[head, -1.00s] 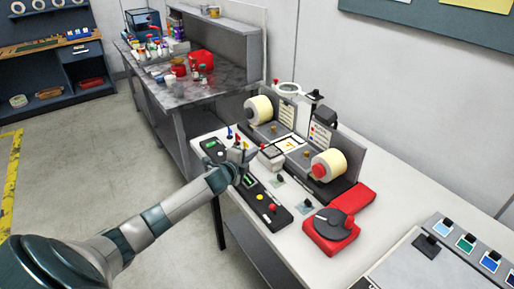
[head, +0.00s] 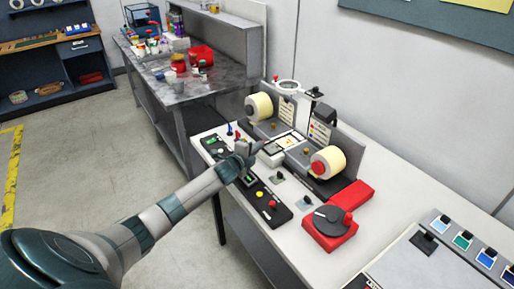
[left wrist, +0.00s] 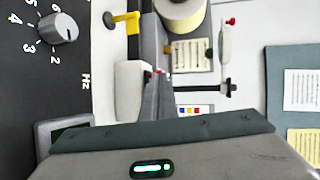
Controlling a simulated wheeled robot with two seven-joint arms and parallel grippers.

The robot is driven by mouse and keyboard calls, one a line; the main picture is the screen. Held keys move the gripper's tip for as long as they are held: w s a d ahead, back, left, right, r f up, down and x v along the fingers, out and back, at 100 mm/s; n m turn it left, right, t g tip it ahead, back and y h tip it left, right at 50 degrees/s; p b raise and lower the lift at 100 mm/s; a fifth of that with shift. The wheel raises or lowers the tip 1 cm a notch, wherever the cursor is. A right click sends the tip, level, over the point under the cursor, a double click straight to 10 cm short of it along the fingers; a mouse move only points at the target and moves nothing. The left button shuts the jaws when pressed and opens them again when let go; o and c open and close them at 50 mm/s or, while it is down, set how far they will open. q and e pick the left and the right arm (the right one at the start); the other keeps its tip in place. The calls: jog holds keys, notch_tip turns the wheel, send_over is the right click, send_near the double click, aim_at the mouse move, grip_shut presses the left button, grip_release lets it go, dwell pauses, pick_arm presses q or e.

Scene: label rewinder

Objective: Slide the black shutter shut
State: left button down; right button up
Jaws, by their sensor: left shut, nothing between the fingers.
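My left gripper (head: 244,149) is shut and empty. In the head view it is above the back part of the black control panel, left of the label rewinder (head: 300,153). The rewinder has two cream label rolls, with a small light window strip (head: 288,142) between them. I cannot single out the black shutter for certain; dark edging shows by the window, partly close to my gripper. In the left wrist view my palm fills the bottom, and a white block (left wrist: 130,90) lies just left of my fingers. My right gripper is not in view.
The black panel carries a yellow button (head: 260,194) and a red button (head: 272,204). A red turntable unit (head: 330,230) stands at the front.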

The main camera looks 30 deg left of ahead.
aim_at(276, 144)
pick_arm(q)
jog(key=w+d+b, duration=0.1)
jog(key=w, duration=0.1)
jog(key=w+d+b, duration=0.1)
jog(key=w, duration=0.2)
jog(key=w+d+b, duration=0.1)
jog(key=w+b, duration=0.1)
jog(key=w, duration=0.1)
jog(key=shift+w+d+f, duration=0.1)
jog(key=shift+d+f, duration=0.05)
jog(key=shift+d, duration=0.05)
jog(key=shift+w, duration=0.1)
jog(key=shift+r, duration=0.35)
jog(key=shift+d+r, duration=0.1)
